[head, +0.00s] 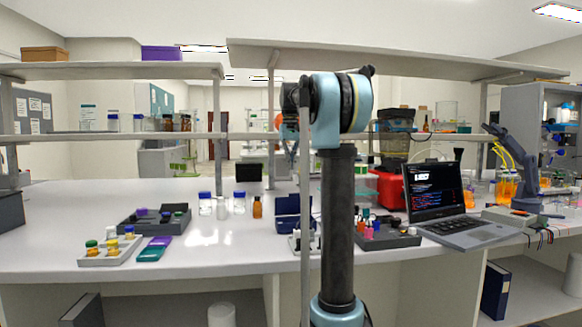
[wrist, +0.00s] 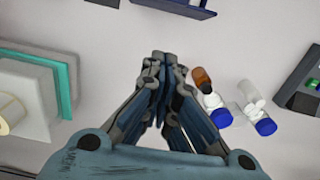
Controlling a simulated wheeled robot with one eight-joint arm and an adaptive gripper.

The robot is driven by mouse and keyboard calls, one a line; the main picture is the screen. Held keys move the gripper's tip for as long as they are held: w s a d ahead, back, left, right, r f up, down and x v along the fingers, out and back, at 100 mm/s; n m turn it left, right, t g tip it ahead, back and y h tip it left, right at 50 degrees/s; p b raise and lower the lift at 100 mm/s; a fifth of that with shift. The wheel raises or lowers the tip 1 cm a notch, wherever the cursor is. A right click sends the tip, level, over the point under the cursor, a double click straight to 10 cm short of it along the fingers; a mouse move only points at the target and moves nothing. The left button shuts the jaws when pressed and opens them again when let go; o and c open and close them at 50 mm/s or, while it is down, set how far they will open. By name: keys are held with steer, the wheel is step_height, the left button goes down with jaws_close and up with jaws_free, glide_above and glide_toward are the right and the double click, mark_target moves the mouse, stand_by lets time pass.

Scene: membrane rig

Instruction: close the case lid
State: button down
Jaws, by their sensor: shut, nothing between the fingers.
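The dark blue case (head: 288,228) stands on the bench just left of my arm's column in the head view. Its lid (head: 294,205) is raised, standing up at the back. My arm covers part of the view on its right side. In the wrist view, a dark blue edge (wrist: 185,8) at the top looks like part of this case. My gripper (wrist: 158,56) is shut and empty, above the bench, with its fingertips apart from that edge. I cannot make out the gripper clearly in the head view.
Small bottles (wrist: 204,78) stand close right of my gripper in the wrist view. A dark tray (head: 400,240) and a laptop (head: 440,200) are on the right. A sample rack (head: 110,252) is on the left. A shelf (head: 390,62) spans above the bench.

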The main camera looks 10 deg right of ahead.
mark_target(294, 204)
steer(key=s+f, duration=0.4)
steer(key=f, duration=0.4)
stand_by(0.4)
steer(key=shift+s, duration=0.1)
